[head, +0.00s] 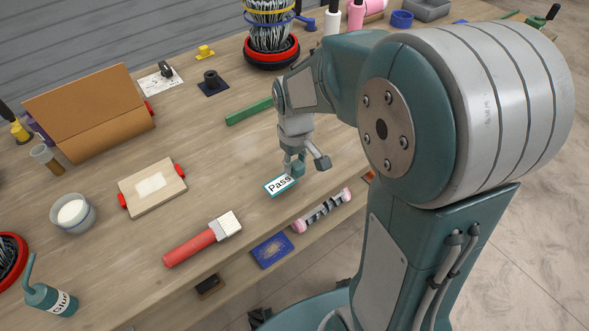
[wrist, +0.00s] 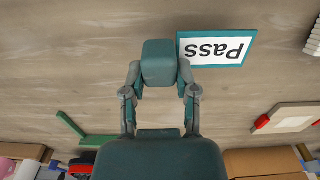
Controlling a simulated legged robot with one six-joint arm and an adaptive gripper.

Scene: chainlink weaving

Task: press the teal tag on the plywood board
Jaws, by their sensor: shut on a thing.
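The teal tag (head: 280,186) is a small white card with a teal border, reading "Pass". My gripper (head: 294,167) is shut on one end of it, right of the plywood board. In the wrist view, my gripper (wrist: 160,62) covers the near edge of the tag (wrist: 215,48), which sticks out to the right. The tag lies about flat; I cannot tell its height above the bench. The plywood board (head: 134,202) lies on the bench at left, with a pale patch (head: 150,184) in its middle and red pieces at its ends. It also shows at right in the wrist view (wrist: 285,126).
A red-handled brush (head: 195,245) lies in front, between board and tag. A white-filled bowl (head: 84,222) and glue bottle (head: 47,299) stand at left. A cardboard box (head: 90,108) is behind the board. A green strip (head: 248,112) lies behind my gripper. Bare bench separates tag and board.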

